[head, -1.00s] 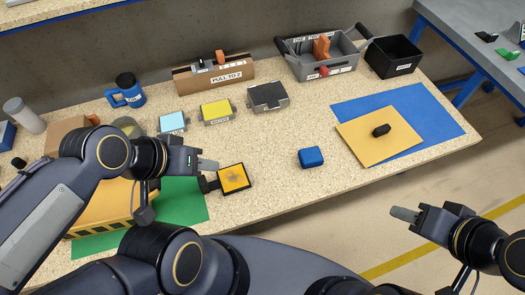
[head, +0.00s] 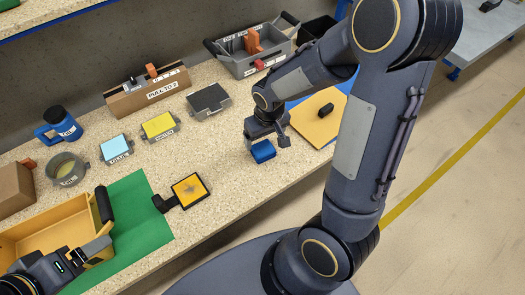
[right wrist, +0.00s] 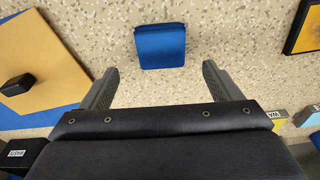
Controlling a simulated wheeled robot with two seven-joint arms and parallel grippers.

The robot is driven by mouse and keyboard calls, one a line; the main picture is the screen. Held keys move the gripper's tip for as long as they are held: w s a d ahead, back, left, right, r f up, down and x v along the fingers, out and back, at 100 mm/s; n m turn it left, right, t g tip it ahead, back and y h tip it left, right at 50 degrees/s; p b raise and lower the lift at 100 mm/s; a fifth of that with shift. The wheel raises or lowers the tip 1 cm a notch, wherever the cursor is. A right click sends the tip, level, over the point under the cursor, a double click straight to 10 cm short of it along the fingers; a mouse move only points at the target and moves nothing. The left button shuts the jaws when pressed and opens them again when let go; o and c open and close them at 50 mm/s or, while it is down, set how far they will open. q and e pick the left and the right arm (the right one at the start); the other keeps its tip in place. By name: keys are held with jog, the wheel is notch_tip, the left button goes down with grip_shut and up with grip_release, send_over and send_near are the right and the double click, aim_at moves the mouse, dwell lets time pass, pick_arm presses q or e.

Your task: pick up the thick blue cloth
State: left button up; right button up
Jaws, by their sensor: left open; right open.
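The thick blue cloth (head: 263,152) is a small, folded, rounded block on the speckled worktop. In the right wrist view the cloth (right wrist: 160,46) lies flat, just beyond and between the fingertips. My right gripper (head: 266,137) is above the cloth, pointing down, and partly hides it in the head view. In the right wrist view my right gripper (right wrist: 160,75) is open and empty, with a finger on either side of the cloth's line, apart from it. My left gripper (head: 85,257) is open at the lower left, over the yellow bin, far from the cloth.
A yellow board (head: 318,124) with a black object (head: 326,110) lies right of the cloth. A black-framed yellow pad (head: 189,191) lies left. A grey toolbox (head: 245,62) stands behind. The worktop's front edge is close; bare surface surrounds the cloth.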

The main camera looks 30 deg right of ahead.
aim_at(263, 148)
jog(key=f, duration=0.7)
jog(key=shift+w+a+f, duration=0.1)
jog(key=shift+w, duration=0.3)
jog(key=shift+c, duration=0.4)
jog(key=c, duration=1)
